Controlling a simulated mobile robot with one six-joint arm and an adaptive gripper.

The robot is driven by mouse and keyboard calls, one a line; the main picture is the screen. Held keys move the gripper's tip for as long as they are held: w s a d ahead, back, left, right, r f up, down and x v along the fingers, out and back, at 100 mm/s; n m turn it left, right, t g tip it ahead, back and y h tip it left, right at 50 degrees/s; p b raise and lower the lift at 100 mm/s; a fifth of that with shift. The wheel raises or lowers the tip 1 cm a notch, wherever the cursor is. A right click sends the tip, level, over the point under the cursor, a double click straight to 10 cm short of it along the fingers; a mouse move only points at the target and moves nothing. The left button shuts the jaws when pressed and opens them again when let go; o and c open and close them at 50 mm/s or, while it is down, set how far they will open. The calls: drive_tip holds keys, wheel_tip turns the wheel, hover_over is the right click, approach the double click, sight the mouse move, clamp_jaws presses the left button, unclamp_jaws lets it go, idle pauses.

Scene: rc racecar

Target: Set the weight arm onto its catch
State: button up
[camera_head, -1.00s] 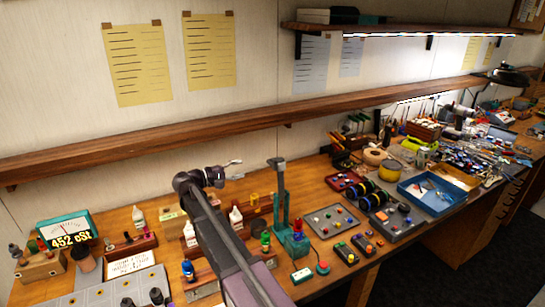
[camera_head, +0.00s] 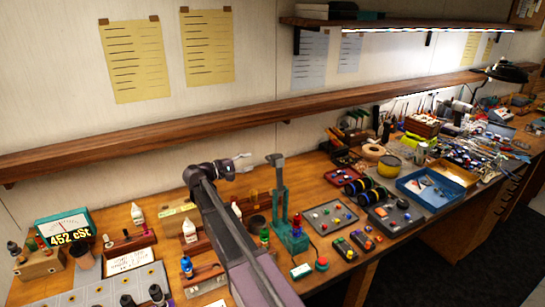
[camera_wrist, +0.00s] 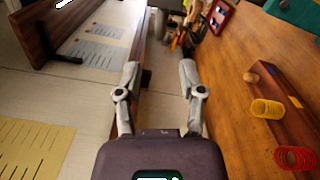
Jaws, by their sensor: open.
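A green stand (camera_head: 280,205) with an upright post stands on the bench, right of my arm in the head view. A grey piece (camera_head: 275,159) sits across the top of its post; I cannot tell whether this is the weight arm. The catch cannot be made out. My gripper (camera_head: 243,163) is open and empty, raised above the bench and left of the post top, apart from it. In the wrist view, the two fingers of my gripper (camera_wrist: 159,78) are spread with nothing between them. The stand is not clearly visible there.
A wooden shelf (camera_head: 130,140) runs along the wall behind my gripper. A wooden rack (camera_wrist: 285,105) with a yellow coil (camera_wrist: 267,108) and a red coil (camera_wrist: 295,157) lies below right in the wrist view.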

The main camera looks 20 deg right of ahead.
sight(272, 156)
drive_tip(key=d, duration=0.9)
drive_tip(key=shift+w+d, duration=0.15)
drive_tip(key=shift+d, duration=0.25)
clamp_jaws()
